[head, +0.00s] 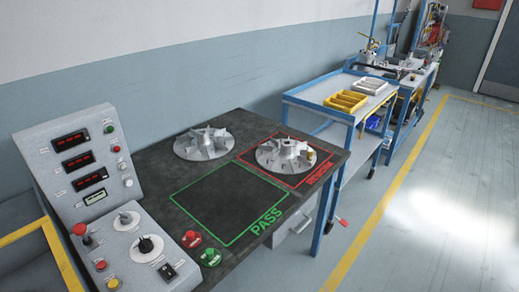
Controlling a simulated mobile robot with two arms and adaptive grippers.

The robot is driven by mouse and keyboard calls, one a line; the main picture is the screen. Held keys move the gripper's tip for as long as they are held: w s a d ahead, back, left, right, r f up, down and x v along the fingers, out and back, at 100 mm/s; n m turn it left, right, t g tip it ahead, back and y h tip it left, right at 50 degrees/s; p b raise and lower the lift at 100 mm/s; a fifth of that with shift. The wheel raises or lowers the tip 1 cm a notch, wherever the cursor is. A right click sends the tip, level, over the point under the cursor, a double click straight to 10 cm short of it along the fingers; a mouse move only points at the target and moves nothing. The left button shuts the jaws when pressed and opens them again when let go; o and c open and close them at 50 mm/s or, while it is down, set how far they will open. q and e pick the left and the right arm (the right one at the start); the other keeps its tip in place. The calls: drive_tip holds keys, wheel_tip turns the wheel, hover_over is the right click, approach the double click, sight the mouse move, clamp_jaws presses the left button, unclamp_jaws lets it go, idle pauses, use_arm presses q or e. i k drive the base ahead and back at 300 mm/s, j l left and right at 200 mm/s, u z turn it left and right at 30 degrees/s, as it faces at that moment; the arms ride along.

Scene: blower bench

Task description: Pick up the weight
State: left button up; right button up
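No gripper of mine shows in the head view. I cannot make out the weight for certain. A small brass-coloured piece (311,157) sits at the right side of the grey bladed impeller (283,155), and it may be the weight. It is too small to tell its shape. This impeller lies in the red REWORK square (321,174) on the dark bench (160,165). A second grey impeller (204,144) lies at the back of the bench, to the left.
The green PASS square (228,207) is empty. A control panel (80,165) with displays, knobs and buttons stands at the left. Red and green buttons (191,239) sit at the bench front. A blue-framed cart (310,95) holds yellow (345,101) and white trays (369,86).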

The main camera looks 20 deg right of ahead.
sight(310, 151)
drive_tip(key=i+l+u, duration=0.25)
drive_tip(key=l, duration=0.25)
drive_tip(key=i+l+u, duration=0.1)
drive_tip(key=l+u, duration=0.15)
drive_tip(key=l, duration=0.2)
drive_tip(key=i+l+u, duration=0.1)
drive_tip(key=l+u, duration=0.2)
drive_tip(key=l, duration=0.25)
drive_tip(key=l+u, duration=0.25)
drive_tip(key=l, duration=1)
drive_tip(key=i+l, duration=0.15)
drive_tip(key=l, duration=1.25)
drive_tip(key=i+j+u, duration=0.05)
drive_tip(key=i, duration=0.05)
